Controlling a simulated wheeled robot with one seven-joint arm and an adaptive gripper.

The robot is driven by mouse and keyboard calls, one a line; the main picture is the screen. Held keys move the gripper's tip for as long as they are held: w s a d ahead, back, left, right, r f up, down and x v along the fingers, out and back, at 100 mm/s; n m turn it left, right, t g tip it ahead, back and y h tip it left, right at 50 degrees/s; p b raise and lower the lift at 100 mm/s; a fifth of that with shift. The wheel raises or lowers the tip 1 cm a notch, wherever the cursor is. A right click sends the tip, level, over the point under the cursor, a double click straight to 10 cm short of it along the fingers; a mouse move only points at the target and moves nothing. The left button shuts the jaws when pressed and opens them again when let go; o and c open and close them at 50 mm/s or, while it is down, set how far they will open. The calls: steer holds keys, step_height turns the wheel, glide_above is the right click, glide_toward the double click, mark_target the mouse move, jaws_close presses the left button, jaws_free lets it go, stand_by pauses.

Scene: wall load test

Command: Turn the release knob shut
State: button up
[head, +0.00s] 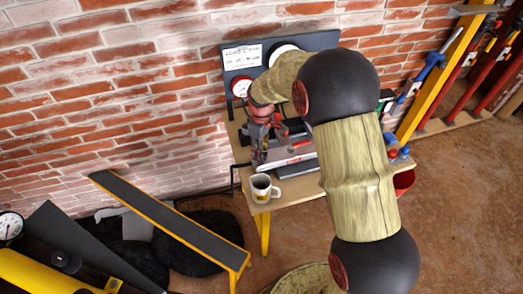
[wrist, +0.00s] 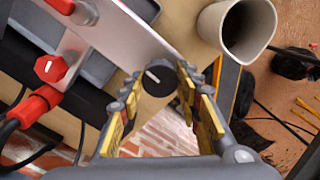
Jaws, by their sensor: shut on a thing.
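In the wrist view, a round black knob (wrist: 160,77) with a short white pointer line sits at the edge of the pump's metal body (wrist: 125,25). I take it to be the release knob; no label on it is readable. My gripper (wrist: 158,82) is closed around this knob, with a fingertip at each side and the knob's face visible between them. In the head view, my gripper (head: 260,132) is at the left end of the pump unit (head: 288,161) on the wooden bench. The knob is hidden there.
A mug (head: 262,188) stands close to my gripper at the bench's (head: 297,188) front left; it also shows in the wrist view (wrist: 238,28). A red knob (wrist: 50,68) and red hose fitting (wrist: 35,105) are nearby. A gauge panel (head: 229,52) stands behind.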

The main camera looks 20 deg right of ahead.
steer(key=m+p, duration=0.3)
steer(key=m, duration=0.1)
steer(key=shift+r, duration=0.15)
steer(key=m+p, duration=0.2)
steer(key=m, duration=0.2)
steer(key=shift+m+p, duration=0.3)
steer(key=m+p, duration=0.1)
steer(key=m, duration=0.3)
steer(key=shift+m+p, duration=0.3)
steer(key=shift+p, duration=0.1)
steer(key=shift+m+p, duration=0.65)
steer(key=shift+m, duration=1.55)
steer(key=o, duration=1.2)
steer(key=shift+c, duration=0.2)
